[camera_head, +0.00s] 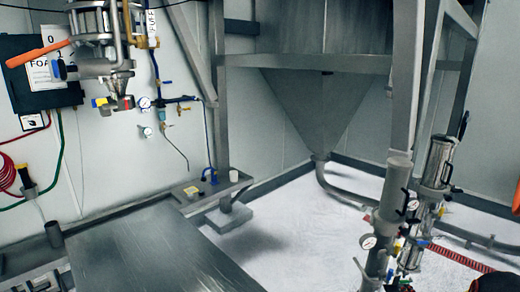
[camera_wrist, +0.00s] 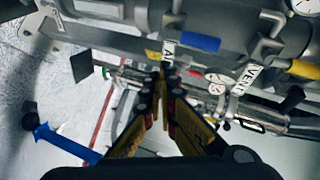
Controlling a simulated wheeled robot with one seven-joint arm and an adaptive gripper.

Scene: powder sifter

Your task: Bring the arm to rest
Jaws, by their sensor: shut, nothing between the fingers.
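My gripper (camera_wrist: 163,72) shows in the wrist view. Its yellow and black fingers come together at the tips, and nothing is between them. Beyond the fingertips are grey metal pipes (camera_wrist: 120,35) with labels. I cannot tell whether the tips touch anything there. I cannot make out my gripper in the head view.
In the wrist view, a blue handle (camera_wrist: 200,43), a yellow handle (camera_wrist: 304,69) and gauges (camera_wrist: 215,77) lie ahead. The head view shows a metal table (camera_head: 150,255), a hopper (camera_head: 325,95), a sifter (camera_head: 100,45) and valved piping (camera_head: 380,225). The white floor (camera_head: 290,220) between is open.

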